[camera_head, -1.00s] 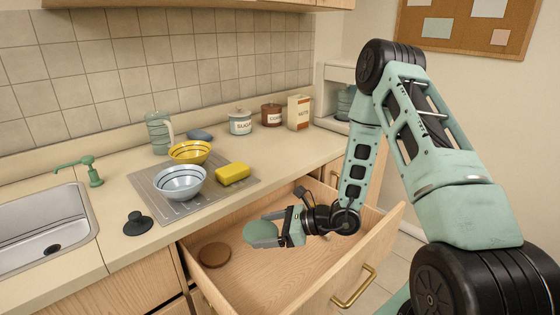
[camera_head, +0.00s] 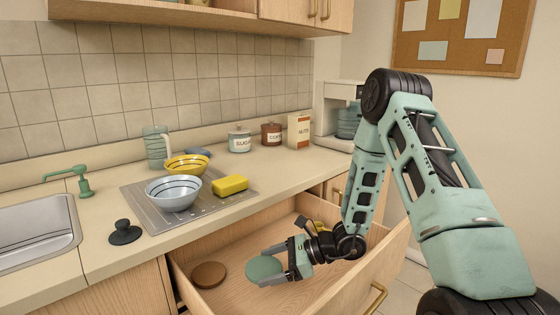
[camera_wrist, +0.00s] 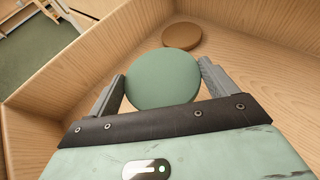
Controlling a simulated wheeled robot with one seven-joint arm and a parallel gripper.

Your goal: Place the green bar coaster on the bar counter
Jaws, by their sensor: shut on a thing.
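The green coaster (camera_head: 264,268) is a flat round disc. My gripper (camera_head: 268,273) is shut on it, over the open wooden drawer (camera_head: 232,297). In the wrist view the green coaster (camera_wrist: 163,78) sits between the two grey fingers of my gripper (camera_wrist: 160,85), one on each side. A brown round coaster (camera_head: 208,274) lies on the drawer floor, left of the green one, and shows beyond it in the wrist view (camera_wrist: 182,36). The counter (camera_head: 290,174) runs above and behind the drawer.
On the counter are a grey mat (camera_head: 152,212) with a blue bowl (camera_head: 173,193), yellow bowl (camera_head: 187,165) and yellow sponge (camera_head: 230,185). A black stopper (camera_head: 125,232) sits near the sink (camera_head: 35,232). Sugar jar (camera_head: 239,140) and nuts box (camera_head: 299,131) stand behind. Counter right of the sponge is clear.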

